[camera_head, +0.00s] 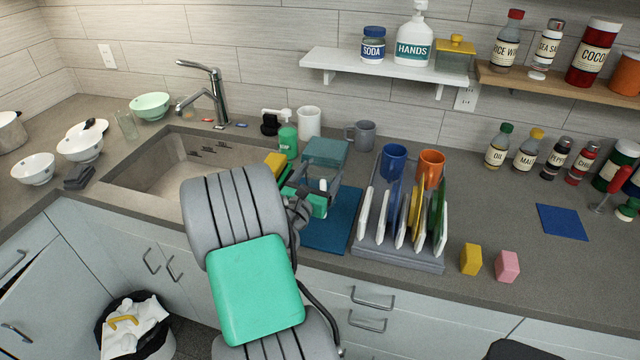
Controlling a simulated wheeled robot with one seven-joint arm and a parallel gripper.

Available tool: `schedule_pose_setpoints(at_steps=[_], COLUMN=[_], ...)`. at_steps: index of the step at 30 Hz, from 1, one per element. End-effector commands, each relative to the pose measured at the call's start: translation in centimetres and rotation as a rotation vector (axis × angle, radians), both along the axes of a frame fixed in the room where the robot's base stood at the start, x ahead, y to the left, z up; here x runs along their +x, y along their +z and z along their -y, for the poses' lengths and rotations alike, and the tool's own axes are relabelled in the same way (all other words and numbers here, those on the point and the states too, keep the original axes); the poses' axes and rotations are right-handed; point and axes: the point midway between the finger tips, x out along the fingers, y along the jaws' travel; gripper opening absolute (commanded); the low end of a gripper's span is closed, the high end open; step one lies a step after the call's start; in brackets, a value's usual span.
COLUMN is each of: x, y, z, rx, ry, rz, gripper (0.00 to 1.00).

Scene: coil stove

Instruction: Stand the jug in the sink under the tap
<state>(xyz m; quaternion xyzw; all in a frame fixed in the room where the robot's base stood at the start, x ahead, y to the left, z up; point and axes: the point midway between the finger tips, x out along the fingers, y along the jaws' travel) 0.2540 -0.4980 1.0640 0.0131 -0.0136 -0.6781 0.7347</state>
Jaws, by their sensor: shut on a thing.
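A teal, see-through, box-like vessel (325,151), which I take to be the jug, is at the fingers of my gripper (321,172). My gripper is shut on it, above the counter to the right of the sink. The vessel's lower part and handle are hidden or too small to tell, and I cannot tell whether it touches the counter. The sink (150,176) is a sunken basin on the left, partly hidden by my arm. The metal tap (219,95) stands at its back edge, its spout over the basin.
A dish rack (425,264) with plates and mugs is just right of my gripper, beside a blue mat (340,232). A green bottle (288,141), white mug (309,122) and grey mug (365,134) stand behind. Bowls (80,148) are left of the sink.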

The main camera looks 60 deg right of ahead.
Motion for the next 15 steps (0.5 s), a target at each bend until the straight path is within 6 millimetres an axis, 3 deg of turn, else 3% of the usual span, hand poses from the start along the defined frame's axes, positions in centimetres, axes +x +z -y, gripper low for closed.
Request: schedule_pose_setpoints(at_steps=[2,15], x=[0.0,0.0], y=[-2.0,-2.8], z=[-0.1,-0.1], rx=[0.005,0.001], ry=[0.001,0.0], rz=[-0.005,-0.001], gripper=[0.09,0.09])
